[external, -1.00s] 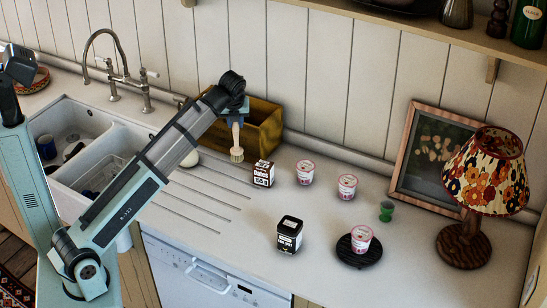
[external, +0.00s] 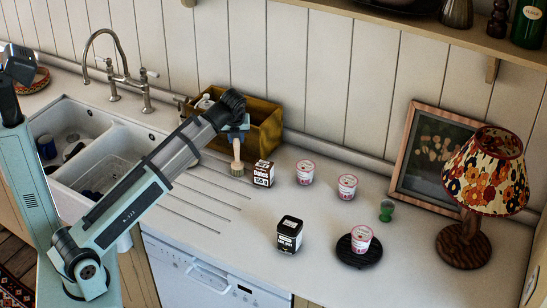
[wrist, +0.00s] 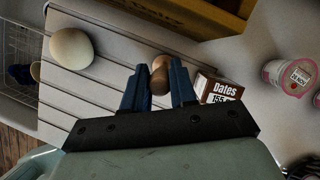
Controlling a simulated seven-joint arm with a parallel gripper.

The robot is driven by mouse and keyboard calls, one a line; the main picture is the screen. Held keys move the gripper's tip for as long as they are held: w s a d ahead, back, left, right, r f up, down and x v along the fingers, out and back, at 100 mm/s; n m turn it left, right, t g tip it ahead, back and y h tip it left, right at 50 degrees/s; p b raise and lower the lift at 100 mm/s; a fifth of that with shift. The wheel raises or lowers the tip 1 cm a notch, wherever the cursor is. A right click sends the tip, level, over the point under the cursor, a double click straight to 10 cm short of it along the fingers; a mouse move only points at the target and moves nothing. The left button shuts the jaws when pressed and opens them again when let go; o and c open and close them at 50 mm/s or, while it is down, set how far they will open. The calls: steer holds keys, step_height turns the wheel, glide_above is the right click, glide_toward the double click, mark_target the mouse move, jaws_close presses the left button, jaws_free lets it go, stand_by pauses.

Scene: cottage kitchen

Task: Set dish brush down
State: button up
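The dish brush (external: 237,160) has a wooden handle and a pale bristle head pointing down. It hangs nearly upright from my gripper (external: 237,129), over the counter's grooved drainer area just left of the Dates box. Its bristles are at or very near the counter; I cannot tell whether they touch. In the wrist view the rounded top of the brush handle (wrist: 160,72) sits between the two blue fingers of my gripper (wrist: 160,86), which are shut on it. The bristles are hidden there.
The Dates box (external: 263,173) stands close to the right of the brush. A wooden crate (external: 265,133) is behind. A pale round object (wrist: 71,48) lies left on the drainer. The sink (external: 110,150) is further left. A black tin (external: 289,234) stands in front; the counter between is clear.

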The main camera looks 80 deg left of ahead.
steer(key=o, duration=0.5)
steer(key=shift+c, duration=0.2)
steer(key=v, duration=1.2)
steer(key=shift+d+r, duration=0.1)
